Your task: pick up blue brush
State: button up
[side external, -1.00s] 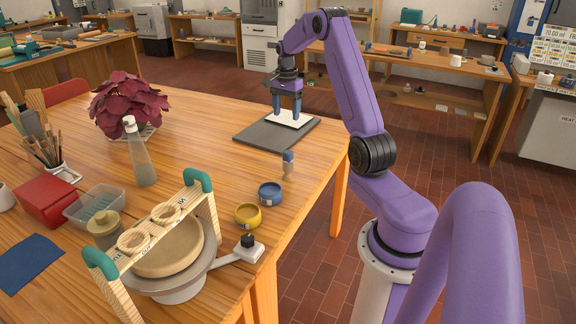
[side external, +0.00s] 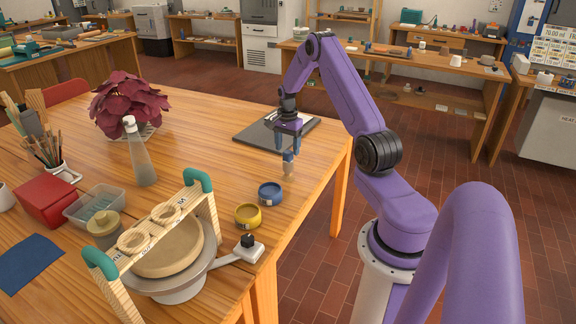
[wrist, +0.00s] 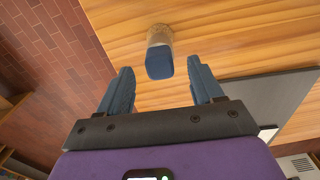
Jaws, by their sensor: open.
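The blue brush (side external: 288,165) stands upright on the wooden table near its right edge, blue end up, with a pale lower part. It also shows in the wrist view (wrist: 159,55), ahead of my fingertips and roughly between their lines. My gripper (side external: 288,143) is open and empty, just above and behind the brush in the side view. I cannot tell whether a finger touches the brush.
A dark grey board (side external: 258,130) lies behind the brush. A blue ring-shaped bowl (side external: 270,194) and a yellow one (side external: 248,215) stand in front of it. The pottery wheel (side external: 170,250) with its wooden frame is at the front. A bottle (side external: 139,155) stands to the left.

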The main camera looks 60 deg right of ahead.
aim_at(288, 152)
notch_tip(288, 152, down, 3)
jog(key=shift+d+f, duration=0.1)
jog(key=c, duration=1.1)
jog(key=shift+o, duration=0.2)
